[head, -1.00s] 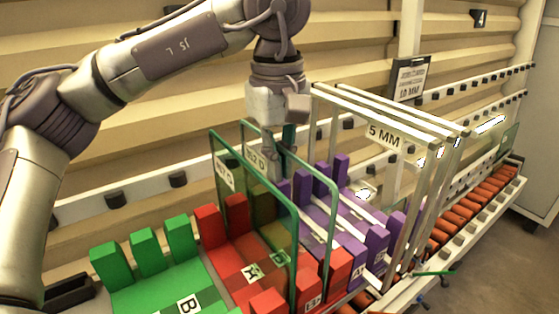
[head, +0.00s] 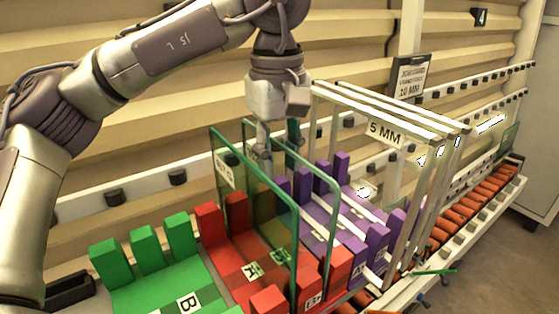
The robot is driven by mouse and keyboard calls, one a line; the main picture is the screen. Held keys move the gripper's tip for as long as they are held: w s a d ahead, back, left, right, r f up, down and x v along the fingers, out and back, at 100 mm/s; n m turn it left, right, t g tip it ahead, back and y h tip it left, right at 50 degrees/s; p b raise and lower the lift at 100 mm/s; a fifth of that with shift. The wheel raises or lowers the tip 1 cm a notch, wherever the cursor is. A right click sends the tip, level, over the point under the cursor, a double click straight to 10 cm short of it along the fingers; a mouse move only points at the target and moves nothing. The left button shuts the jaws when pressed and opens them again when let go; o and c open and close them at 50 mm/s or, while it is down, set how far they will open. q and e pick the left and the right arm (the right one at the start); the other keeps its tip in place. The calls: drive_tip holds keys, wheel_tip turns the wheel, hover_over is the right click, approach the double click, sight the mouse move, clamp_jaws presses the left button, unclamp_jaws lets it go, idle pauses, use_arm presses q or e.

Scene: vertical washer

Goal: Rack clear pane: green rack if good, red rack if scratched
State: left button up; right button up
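Two clear panes with green edges stand upright over the red rack (head: 225,232). The nearer pane (head: 268,215) carries a white label at its upper left corner. The farther pane (head: 318,215) stands beside it, close to the purple rack. My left gripper (head: 278,148) reaches down from above at the farther pane's top edge. Its fingers are spread, one on the near side and one toward the far side. The green rack (head: 165,285), marked B, is at the lower left with no pane in view. I cannot make out scratches. My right gripper is not in view.
The purple rack (head: 345,235) lies just right of the red one.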

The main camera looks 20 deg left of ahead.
use_arm(q)
wheel_tip(320, 180, up, 11)
drive_tip(key=shift+s+r, duration=0.15)
drive_tip(key=shift+r, duration=0.05)
